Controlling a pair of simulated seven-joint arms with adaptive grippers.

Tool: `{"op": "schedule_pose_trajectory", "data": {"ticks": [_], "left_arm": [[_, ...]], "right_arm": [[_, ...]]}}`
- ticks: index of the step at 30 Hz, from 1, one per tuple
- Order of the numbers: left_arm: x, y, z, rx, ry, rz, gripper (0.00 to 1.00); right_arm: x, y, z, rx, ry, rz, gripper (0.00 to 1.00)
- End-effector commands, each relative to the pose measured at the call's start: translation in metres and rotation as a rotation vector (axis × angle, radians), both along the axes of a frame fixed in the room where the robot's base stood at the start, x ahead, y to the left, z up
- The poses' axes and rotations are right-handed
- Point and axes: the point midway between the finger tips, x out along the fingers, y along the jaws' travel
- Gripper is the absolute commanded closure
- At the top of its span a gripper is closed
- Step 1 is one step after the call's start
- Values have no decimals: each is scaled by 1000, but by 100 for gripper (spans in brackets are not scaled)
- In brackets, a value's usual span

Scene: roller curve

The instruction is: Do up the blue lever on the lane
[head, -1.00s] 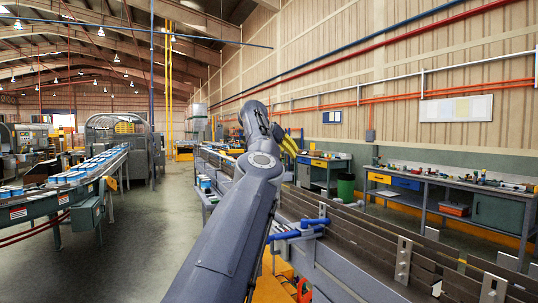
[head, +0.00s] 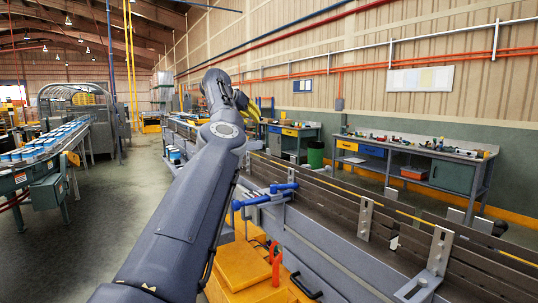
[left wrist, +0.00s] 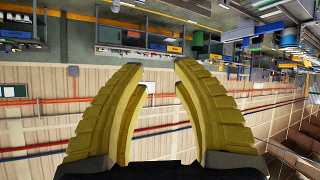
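The blue lever (head: 266,196) is on the near side of the conveyor lane (head: 345,215) in the head view. Two blue bars show there, one behind the other, both lying roughly level; which way is done up I cannot tell. My left gripper (head: 247,104) has yellow fingers and is raised above and beyond the lever, well apart from it. In the left wrist view the left gripper (left wrist: 160,66) is open, with nothing between its fingers. The lever does not show clearly in that view. My right gripper is in neither view.
A red lever (head: 275,262) stands by a yellow box (head: 243,268) below the lane. Metal brackets (head: 365,219) rise along the lane. A workbench (head: 415,157) stands at the right, and a conveyor with blue-and-white items (head: 45,150) at the left. The floor between is clear.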

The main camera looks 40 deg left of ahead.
Motion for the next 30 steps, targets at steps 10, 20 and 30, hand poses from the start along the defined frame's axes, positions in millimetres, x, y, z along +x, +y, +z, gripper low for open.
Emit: {"op": "schedule_pose_trajectory", "data": {"ticks": [10,20,30], "left_arm": [[-9,-24,-18,-458,-50,70,73],[-24,-54,-54,-1066,55,318,73],[-43,-83,-90,-1588,256,704,73]], "right_arm": [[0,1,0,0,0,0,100],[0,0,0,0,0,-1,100],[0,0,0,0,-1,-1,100]]}}
